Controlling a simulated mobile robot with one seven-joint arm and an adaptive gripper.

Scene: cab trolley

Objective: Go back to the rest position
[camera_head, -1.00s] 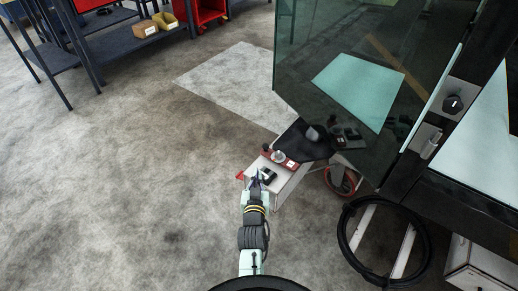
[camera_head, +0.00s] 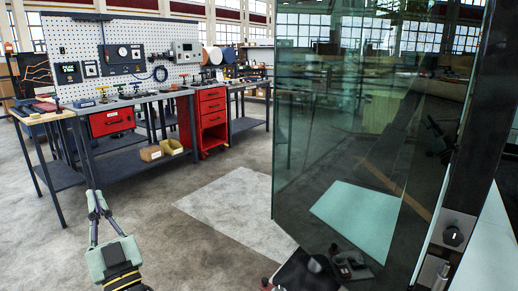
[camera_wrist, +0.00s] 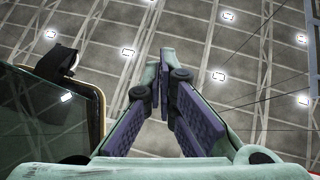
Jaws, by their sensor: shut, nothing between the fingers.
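My gripper (camera_head: 93,201) stands at the lower left of the head view, pointing up, with its fingers close together and nothing between them. In the wrist view my gripper (camera_wrist: 166,62) shows its purple finger pads near each other against the ceiling. It is apart from the workbench and the glass panel. The rest of my arm is cut off by the bottom edge of the head view.
A large tinted glass panel (camera_head: 345,120) of the cab fills the right side. A workbench (camera_head: 130,100) with a pegboard (camera_head: 120,55) and a red drawer cabinet (camera_head: 209,115) stands at the back left. Open floor (camera_head: 190,235) lies between them.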

